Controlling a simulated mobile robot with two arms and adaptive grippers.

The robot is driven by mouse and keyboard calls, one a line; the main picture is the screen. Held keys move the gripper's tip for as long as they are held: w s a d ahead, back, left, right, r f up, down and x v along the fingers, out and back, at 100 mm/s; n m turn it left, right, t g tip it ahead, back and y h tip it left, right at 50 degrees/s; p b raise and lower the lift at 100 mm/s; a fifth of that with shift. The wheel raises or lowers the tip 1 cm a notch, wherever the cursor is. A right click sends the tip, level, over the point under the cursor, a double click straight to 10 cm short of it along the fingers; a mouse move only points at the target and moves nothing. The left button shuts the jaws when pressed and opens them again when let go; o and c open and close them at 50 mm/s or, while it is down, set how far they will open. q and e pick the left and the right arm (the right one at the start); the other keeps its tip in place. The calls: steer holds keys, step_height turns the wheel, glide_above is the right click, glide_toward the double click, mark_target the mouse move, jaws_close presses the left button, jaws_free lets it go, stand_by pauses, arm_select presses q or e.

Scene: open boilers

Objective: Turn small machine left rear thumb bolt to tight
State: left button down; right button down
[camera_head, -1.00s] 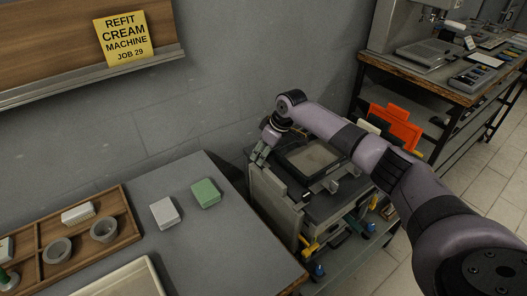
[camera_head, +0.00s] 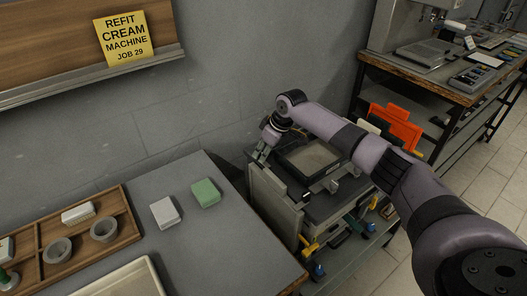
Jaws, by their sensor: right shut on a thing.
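The small machine (camera_head: 318,160) stands in the middle right, against the wall side, with a dark-framed panel on top and a light side plate (camera_head: 276,203) on its left. My right gripper (camera_head: 261,155) reaches over the machine from the right. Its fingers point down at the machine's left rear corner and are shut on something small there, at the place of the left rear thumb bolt. The bolt itself is hidden by the fingers. My left gripper is not in view.
A grey table (camera_head: 225,244) on the left bears a wooden tray (camera_head: 98,262) with cups, a white block (camera_head: 165,212) and a green block (camera_head: 206,193). An orange part (camera_head: 397,128) stands behind my right arm. A workbench (camera_head: 420,72) is at the back right.

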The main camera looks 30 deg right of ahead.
steer(key=shift+r+p, duration=0.15)
steer(key=shift+p, duration=0.4)
steer(key=m+h+p, duration=0.1)
steer(key=m+p, duration=0.1)
steer(key=p, duration=0.1)
steer(key=m+h+p, duration=0.1)
steer(key=m+p, duration=0.2)
steer(key=p, duration=0.1)
steer(key=m+p, duration=0.2)
steer(key=p, duration=0.1)
steer(key=shift+a+r+m+t+h, duration=0.1)
steer(key=shift+a+m+t+h, duration=0.2)
steer(key=shift+h, duration=0.1)
steer(key=shift+m+h+p, duration=0.3)
steer(key=shift+m+p, duration=0.5)
steer(key=shift+m, duration=0.1)
steer(key=shift+a+m+h+p, duration=0.1)
steer(key=shift+m+h+p, duration=0.3)
steer(key=shift+m, duration=0.5)
steer(key=shift+f+m+g+h, duration=0.3)
steer(key=shift+m+g, duration=0.1)
steer(key=shift+m, duration=0.5)
steer(key=shift+w+m+g+h, duration=0.1)
steer(key=shift+m+g+h, duration=0.2)
steer(key=shift+m, duration=0.9)
steer(key=shift+m+g+h+b, duration=0.35)
steer(key=shift+m+b, duration=0.25)
steer(key=shift+m, duration=0.6)
steer(key=shift+r, duration=0.1)
